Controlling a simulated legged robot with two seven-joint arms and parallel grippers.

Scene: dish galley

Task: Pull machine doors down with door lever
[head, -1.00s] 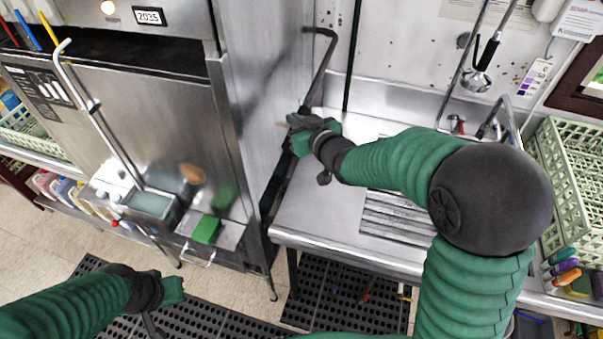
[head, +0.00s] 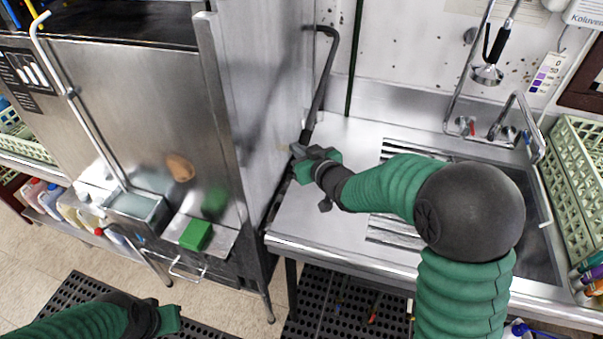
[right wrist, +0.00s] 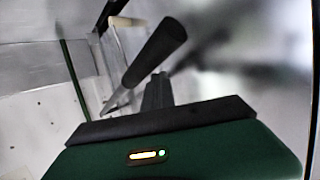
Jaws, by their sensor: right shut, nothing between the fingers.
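The dish machine's steel front panel (head: 135,110) stands at the left in the head view, with a dark opening (head: 120,22) above it. The black door lever (head: 322,85), bent at its top, runs down along the machine's right side to my right gripper (head: 300,152). That gripper is shut and empty at the lever's lower end; I cannot tell whether they touch. In the right wrist view a dark rod (right wrist: 155,52) extends just beyond the gripper finger (right wrist: 157,92). My left gripper (head: 170,318) is low at the left, away from the lever; its jaw state is unclear.
A steel counter (head: 310,215) and a sink with a spray tap (head: 488,72) lie to the right. A green sponge (head: 196,235) sits on a small front shelf. Bottles (head: 75,205) stand at lower left, green racks (head: 580,170) at far right.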

